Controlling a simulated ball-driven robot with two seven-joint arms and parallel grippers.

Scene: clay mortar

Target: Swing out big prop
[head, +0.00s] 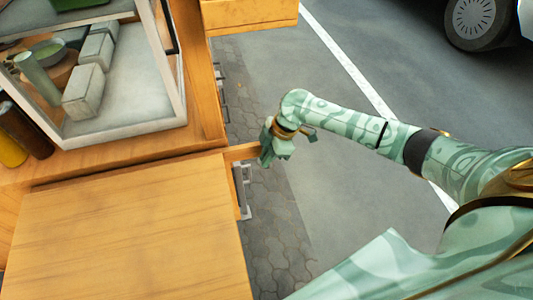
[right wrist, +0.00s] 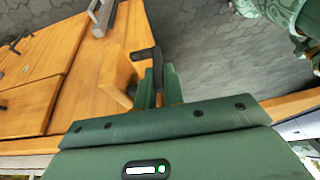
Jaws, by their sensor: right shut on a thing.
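The big prop (head: 242,152) looks like a short wooden bar at the right edge of the wooden cart, beside the flap-like board. My right gripper (head: 268,148) is at its outer end and shut on it. In the right wrist view my right gripper's green fingers (right wrist: 156,86) are close together, with the wooden prop (right wrist: 118,72) to their left. The exact contact is partly hidden by the fingers. My left gripper is not in view.
A wide wooden board (head: 125,235) fills the lower left. A glass case (head: 120,105) with boxes stands on the cart. Metal handles (head: 242,190) show along the cart's side. Open pavement (head: 335,190) lies to the right, with a car wheel (head: 477,20) at the top right.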

